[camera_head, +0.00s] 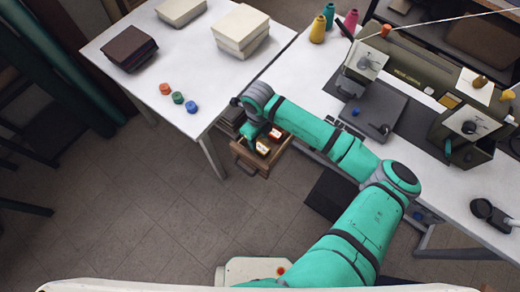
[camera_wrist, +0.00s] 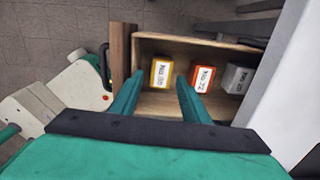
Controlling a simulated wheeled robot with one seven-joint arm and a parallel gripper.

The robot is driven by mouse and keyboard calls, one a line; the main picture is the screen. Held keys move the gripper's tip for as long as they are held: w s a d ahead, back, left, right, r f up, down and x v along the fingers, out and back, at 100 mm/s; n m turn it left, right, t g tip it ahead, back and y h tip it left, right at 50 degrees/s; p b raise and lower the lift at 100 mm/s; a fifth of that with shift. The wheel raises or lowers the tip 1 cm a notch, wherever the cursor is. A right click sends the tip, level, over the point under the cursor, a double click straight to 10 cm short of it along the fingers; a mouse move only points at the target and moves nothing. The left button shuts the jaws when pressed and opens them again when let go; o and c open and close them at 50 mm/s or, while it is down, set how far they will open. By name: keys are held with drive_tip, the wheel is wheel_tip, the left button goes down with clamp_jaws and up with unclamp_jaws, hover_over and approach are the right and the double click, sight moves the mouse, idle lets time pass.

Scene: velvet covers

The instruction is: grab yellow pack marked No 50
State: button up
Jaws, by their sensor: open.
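An open wooden drawer (camera_wrist: 185,44) holds a row of packs, and it also shows in the head view (camera_head: 247,165). The yellow pack (camera_wrist: 161,73) with a white label is nearest the drawer's front panel; its small lettering is hard to read. An orange-red pack (camera_wrist: 202,78) sits to its right, and a grey-white pack (camera_wrist: 237,79) farther right. My gripper (camera_wrist: 157,83) is open and empty above the drawer. In the wrist view the yellow pack appears between its fingertips, beyond them, with no visible contact. In the head view my arm partly hides the drawer.
The drawer walls surround the packs closely. A white table (camera_head: 222,82) with books and several small coloured spools stands left of the drawer. A desk (camera_head: 300,70) with sewing machines and thread cones stands to the right. Floor in front of the drawer is clear.

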sight(261, 148)
wheel_tip(261, 148, down, 3)
drive_tip(key=shift+r, duration=0.1)
drive_tip(key=shift+s+d+f, duration=0.1)
drive_tip(key=shift+d+f, duration=0.1)
drive_tip(key=shift+f, duration=1.15)
drive_tip(key=shift+d+f, duration=0.2)
drive_tip(key=shift+f, duration=1.15)
drive_tip(key=c, duration=0.8)
